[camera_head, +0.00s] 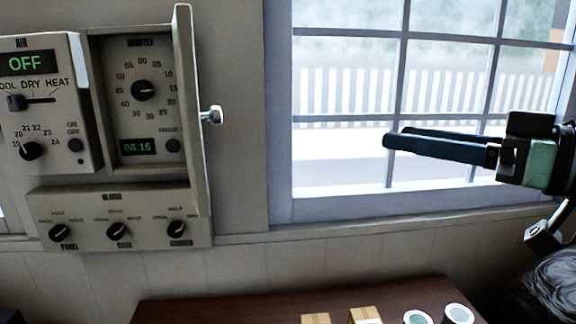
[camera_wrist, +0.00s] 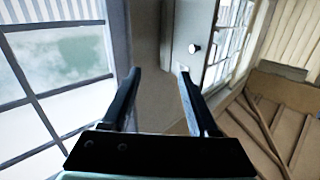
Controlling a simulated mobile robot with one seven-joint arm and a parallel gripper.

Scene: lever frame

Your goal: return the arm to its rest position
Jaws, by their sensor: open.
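My gripper (camera_head: 396,136) is at the right in the head view, in front of the window. Its two dark fingers point left, apart, with nothing between them. In the wrist view the fingers of my gripper (camera_wrist: 160,73) also stand apart and empty. The wall panel's minutes box (camera_head: 143,90) is at the left, its door (camera_head: 187,110) swung open with a silver knob (camera_head: 212,115) on it. A clear gap lies between this knob and my fingertips. The box's display reads 08:15.
Left of the minutes box is an air unit (camera_head: 40,105) showing OFF. Below is a panel with three dials (camera_head: 118,215). A dark brown table (camera_head: 220,308) holds two small boxes (camera_head: 365,314) and two round containers (camera_head: 458,312). The window (camera_head: 430,90) is behind my gripper.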

